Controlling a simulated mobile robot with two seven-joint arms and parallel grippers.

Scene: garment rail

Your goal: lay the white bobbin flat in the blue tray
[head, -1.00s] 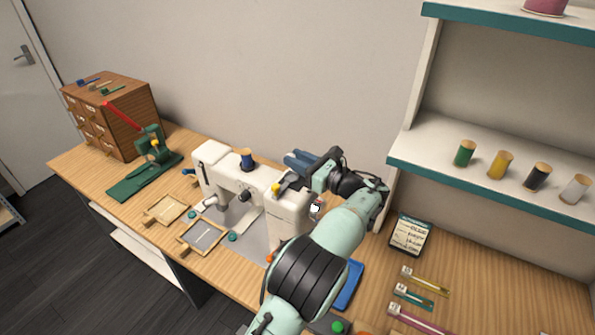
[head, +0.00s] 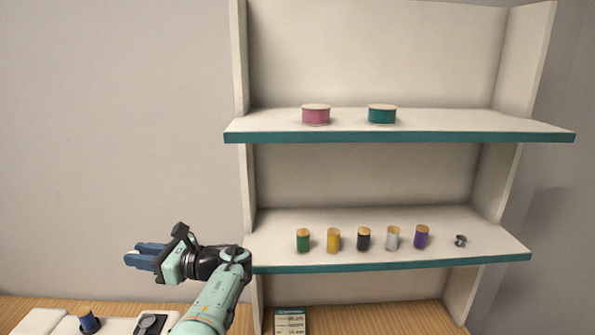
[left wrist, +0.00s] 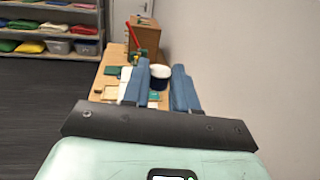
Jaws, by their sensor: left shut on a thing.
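My left gripper (head: 130,257) is at the left of the head view, in the air in front of the bare wall, its blue fingers pointing left. In the left wrist view the two fingers (left wrist: 160,84) stand with a round pale-topped, dark-sided shape in the gap. Its exact outline is hard to tell. The blue tray is out of view now. My right gripper is not in view.
A shelf unit (head: 380,137) stands right of my arm, with several thread spools (head: 363,239) and a small metal bobbin (head: 461,240) on its lower shelf. The blue spool (head: 88,321) on the sewing machine is below my gripper.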

